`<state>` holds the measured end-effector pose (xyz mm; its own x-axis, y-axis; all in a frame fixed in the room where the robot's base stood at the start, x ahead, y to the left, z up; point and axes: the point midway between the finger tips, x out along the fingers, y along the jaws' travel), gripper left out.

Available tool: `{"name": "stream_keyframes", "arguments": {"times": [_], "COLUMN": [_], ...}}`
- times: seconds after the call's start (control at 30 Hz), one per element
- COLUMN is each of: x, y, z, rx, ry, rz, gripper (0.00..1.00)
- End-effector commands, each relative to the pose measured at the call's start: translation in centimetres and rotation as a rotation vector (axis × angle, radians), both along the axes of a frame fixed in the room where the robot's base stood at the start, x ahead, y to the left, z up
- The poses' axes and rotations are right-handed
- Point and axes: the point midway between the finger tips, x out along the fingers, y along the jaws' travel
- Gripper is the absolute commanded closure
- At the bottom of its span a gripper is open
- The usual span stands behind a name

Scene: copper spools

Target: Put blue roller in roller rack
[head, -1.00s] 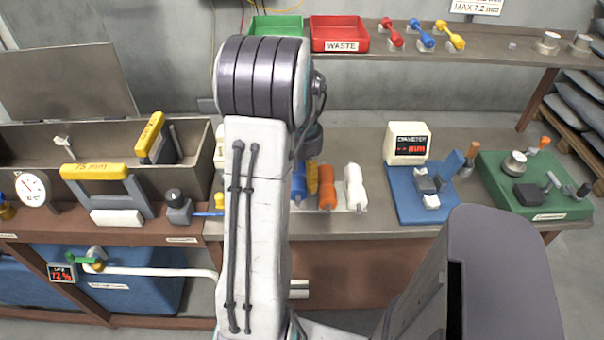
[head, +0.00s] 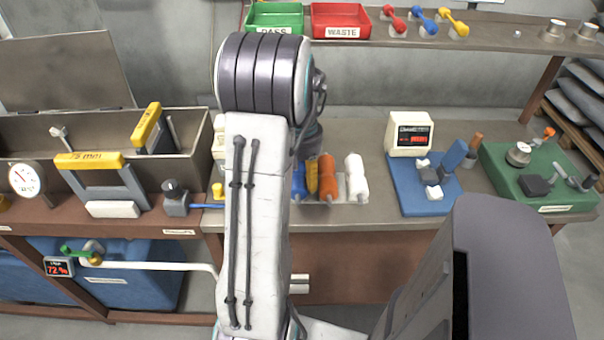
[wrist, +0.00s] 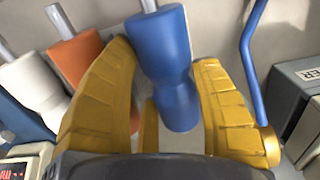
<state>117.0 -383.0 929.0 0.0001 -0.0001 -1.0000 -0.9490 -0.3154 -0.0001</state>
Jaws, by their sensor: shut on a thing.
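The blue roller (wrist: 162,45) is between the two yellow fingers of my gripper (wrist: 170,110) in the wrist view, with a metal pin at its far end. My gripper is shut on it. In the head view the blue roller (head: 299,182) shows only partly beside my arm, and one yellow finger (head: 312,178) is next to it. The roller rack (head: 342,188) is a pale plate on the bench, mostly hidden. An orange roller (head: 328,178) and a white roller (head: 356,178) are at it. I cannot tell whether the blue roller touches the rack.
A blue rod (wrist: 250,70) is close to the right finger. The blue fixture (head: 408,190) and diameter display (head: 409,134) stand right of the rollers. The grey bin (head: 196,150) is left of my arm. Bare bench lies behind the rollers.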

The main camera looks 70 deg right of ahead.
Motion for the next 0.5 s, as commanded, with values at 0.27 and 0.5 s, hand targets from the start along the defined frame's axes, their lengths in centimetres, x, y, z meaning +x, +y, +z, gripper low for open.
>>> {"name": "stream_keyframes", "arguments": {"times": [0.27, 0.5], "x": [0.01, 0.01], "y": [-0.03, -0.02], "z": [-0.07, -0.29], "rx": [-0.001, -0.001], "ry": [0.000, 0.000], "rz": [0.000, 0.000], "gripper": [0.77, 0.77]}}
